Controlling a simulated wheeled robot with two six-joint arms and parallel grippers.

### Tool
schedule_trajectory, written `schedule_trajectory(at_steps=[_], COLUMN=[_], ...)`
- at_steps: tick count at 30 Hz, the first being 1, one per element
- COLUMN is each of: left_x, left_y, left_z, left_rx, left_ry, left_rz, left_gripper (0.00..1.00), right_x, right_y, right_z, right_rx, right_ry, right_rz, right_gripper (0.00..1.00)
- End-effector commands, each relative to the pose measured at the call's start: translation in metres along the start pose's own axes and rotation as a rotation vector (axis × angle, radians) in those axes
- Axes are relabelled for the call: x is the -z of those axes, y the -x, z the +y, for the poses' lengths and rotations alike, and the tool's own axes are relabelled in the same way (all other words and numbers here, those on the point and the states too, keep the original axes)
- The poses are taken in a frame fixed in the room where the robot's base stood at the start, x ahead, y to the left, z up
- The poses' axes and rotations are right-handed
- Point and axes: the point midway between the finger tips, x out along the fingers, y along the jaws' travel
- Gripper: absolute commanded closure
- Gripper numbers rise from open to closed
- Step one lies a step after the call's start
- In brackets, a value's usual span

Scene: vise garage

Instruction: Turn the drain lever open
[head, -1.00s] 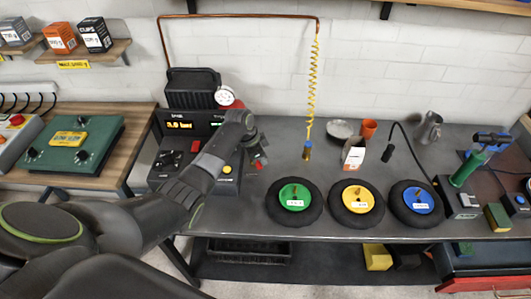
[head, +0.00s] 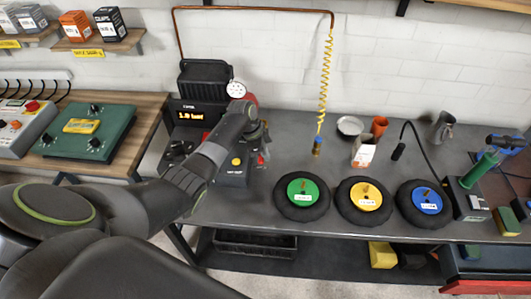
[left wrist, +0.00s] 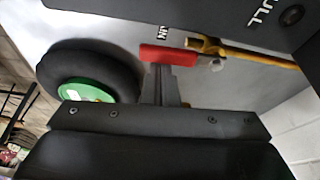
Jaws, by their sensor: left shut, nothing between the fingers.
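The drain lever is a red bar (left wrist: 168,55) in the left wrist view, lying across the picture beside a brass fitting (left wrist: 220,45). A partly hidden label ending in "AIN" is just behind it. My left gripper (left wrist: 163,76) is shut and empty, its fingertips right at the lever's lower edge; I cannot tell if they touch. In the head view my left gripper (head: 260,146) is at the right side of the dark compressor unit (head: 233,172), with a bit of red (head: 261,160) showing beside it. My right gripper is not in view.
Green (head: 302,190), yellow (head: 358,196) and blue (head: 424,201) hubbed wheels line the bench front. A yellow coiled hose (head: 326,80) hangs behind them. A cup (head: 379,125) and a small box (head: 364,152) stand farther back. The bench between compressor and hose is clear.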

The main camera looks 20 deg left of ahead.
Motion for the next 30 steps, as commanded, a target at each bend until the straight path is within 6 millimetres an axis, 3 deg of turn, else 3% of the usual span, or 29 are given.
schedule_trajectory(at_steps=[10, 17, 30], left_x=[0.003, 0.028, 0.023], left_y=[-0.001, -0.007, 0.067], left_z=[0.001, 0.009, 0.006], left_rx=[0.000, 0.003, 0.008], left_ry=[0.002, 0.010, 0.010], left_rz=[0.001, 0.003, 0.000], left_gripper=[1.00, 1.00, 1.00], right_x=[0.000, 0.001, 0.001], right_y=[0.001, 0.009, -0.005], right_z=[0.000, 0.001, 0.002], right_rx=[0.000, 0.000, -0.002], right_ry=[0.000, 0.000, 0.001], right_rz=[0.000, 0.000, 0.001], right_gripper=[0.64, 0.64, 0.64])
